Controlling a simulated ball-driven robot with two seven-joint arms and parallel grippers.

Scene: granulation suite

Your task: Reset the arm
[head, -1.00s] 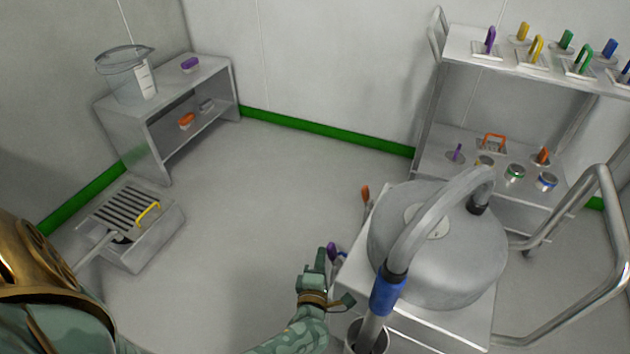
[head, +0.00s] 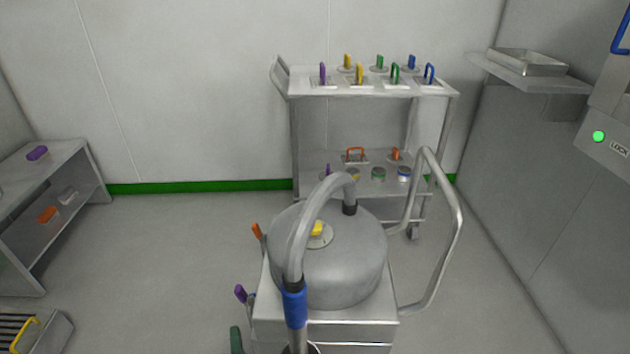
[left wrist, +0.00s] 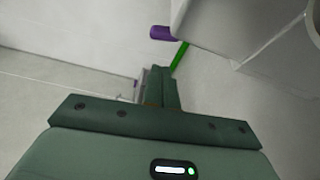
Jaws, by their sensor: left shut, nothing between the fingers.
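My left gripper (head: 236,340) shows only as a green tip at the bottom edge of the head view, left of the grey trolley (head: 325,329). In the left wrist view its fingers (left wrist: 161,88) are together with nothing between them. A purple handle (left wrist: 163,33) lies beyond the fingertips there, apart from them. In the head view a purple handle (head: 240,293) and an orange one (head: 256,231) stick out at the trolley's left side. My right gripper is in neither view.
A domed steel vessel (head: 355,265) with a blue-cuffed hose (head: 295,308) stands on the trolley. Behind it is a cart (head: 300,95) of coloured-handled lids. A low shelf (head: 80,150) stands left. Open floor (head: 170,270) lies between shelf and trolley.

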